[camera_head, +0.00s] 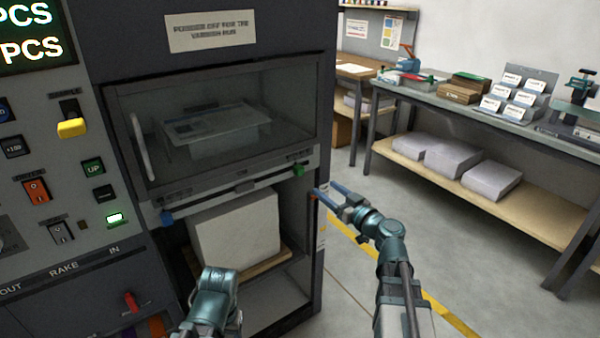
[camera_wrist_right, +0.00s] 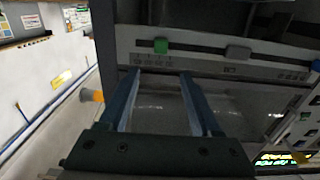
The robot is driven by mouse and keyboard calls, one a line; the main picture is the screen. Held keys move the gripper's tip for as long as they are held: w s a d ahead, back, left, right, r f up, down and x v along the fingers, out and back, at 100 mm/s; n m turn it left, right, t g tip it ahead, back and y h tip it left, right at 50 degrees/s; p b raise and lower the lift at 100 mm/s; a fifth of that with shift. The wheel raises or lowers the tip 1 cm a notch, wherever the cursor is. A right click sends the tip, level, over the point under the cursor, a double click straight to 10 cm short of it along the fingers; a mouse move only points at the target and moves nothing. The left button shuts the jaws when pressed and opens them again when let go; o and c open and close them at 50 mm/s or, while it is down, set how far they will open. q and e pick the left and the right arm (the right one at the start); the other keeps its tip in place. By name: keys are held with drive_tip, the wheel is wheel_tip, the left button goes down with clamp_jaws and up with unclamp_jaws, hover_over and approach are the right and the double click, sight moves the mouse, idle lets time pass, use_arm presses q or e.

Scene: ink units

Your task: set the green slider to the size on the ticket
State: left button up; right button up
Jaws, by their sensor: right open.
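The green slider (camera_head: 298,170) sits near the right end of the scale rail (camera_head: 240,186) under the machine's glass window. In the right wrist view the green slider (camera_wrist_right: 160,46) lies beyond the fingertips, roughly in line with the gap between them, apart from both. My right gripper (camera_head: 325,189) is open and empty, just right of the machine's front edge in the head view; it also shows in the wrist view (camera_wrist_right: 160,72). The scale marks are too small to read. I cannot make out a ticket with a readable size. My left arm shows at the bottom, its fingers out of sight.
A blue slider (camera_head: 166,217) sits at the rail's left end. A large paper stack (camera_head: 238,230) stands in the bay below. A control panel with a yellow lever (camera_head: 72,127) is at left. A bench (camera_head: 470,118) with cards stands at right.

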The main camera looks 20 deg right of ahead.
sight(302, 170)
drive_tip(key=x, duration=1.3)
drive_tip(key=shift+s, duration=0.1)
drive_tip(key=shift+c, duration=0.2)
clamp_jaws()
drive_tip(key=shift+d, duration=0.1)
idle(0.7)
